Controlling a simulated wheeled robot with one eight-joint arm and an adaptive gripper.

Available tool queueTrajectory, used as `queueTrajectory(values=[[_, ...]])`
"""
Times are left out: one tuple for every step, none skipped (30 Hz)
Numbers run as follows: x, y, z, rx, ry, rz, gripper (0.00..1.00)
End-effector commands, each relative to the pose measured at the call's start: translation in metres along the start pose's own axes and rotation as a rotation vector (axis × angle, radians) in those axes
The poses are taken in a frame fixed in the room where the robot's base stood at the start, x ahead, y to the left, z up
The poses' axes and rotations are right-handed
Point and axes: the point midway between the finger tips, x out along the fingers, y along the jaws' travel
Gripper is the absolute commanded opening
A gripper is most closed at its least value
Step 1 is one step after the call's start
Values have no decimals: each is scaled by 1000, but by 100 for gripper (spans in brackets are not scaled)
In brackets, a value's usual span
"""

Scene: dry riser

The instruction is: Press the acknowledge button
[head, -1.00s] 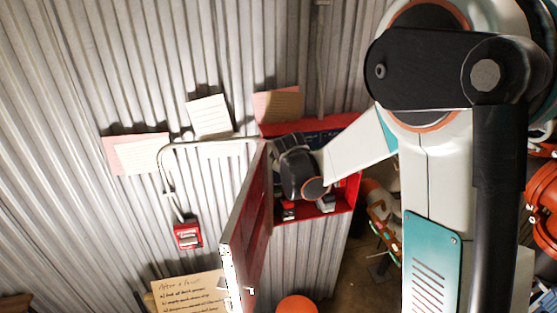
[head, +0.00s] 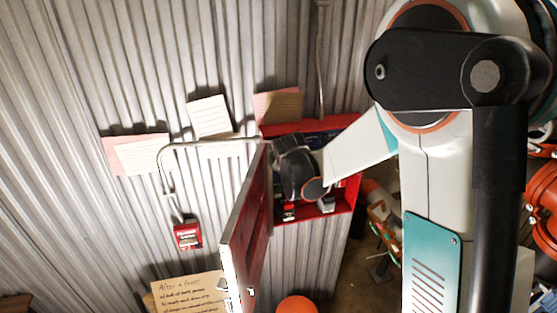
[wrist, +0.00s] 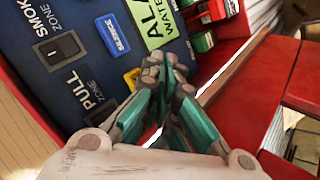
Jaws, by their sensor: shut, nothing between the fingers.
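The red alarm cabinet (head: 343,200) stands open on the wall in the head view, with my wrist in front of it. In the wrist view its dark blue panel (wrist: 75,20) carries a blue button (wrist: 114,36) whose label seems to read "silence". A yellow button (wrist: 131,78) lies below it, partly hidden by my fingers. I cannot read a label marking the acknowledge button. My gripper (wrist: 164,64) is shut and empty, its fingertips over the panel beside the yellow button. Whether they touch the panel I cannot tell.
Black rocker switches marked smoke zone (wrist: 60,49) and pull zone (wrist: 95,94) are on the panel's left. A green label (wrist: 152,22) is above my fingertips. The red cabinet door (head: 247,225) hangs open at left. A red pull box (head: 187,235) is on the wall.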

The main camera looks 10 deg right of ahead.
Motion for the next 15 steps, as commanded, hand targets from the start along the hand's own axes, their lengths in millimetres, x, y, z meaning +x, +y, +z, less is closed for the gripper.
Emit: queueTrajectory(values=[[0,0,0,0,0,0,0],[0,0,0,0,0,0,0],[0,0,0,0,0,0,0],[0,0,0,0,0,0,0],[0,0,0,0,0,0,0],[0,0,0,0,0,0,0],[0,0,0,0,0,0,0],[0,0,0,0,0,0,0],[0,0,0,0,0,0,0],[0,0,0,0,0,0,0],[0,0,0,0,0,0,0],[1,0,-1,0,0,0,0],[2,1,-1,0,0,0,0],[2,1,-1,0,0,0,0],[3,2,-2,0,0,0,0]])
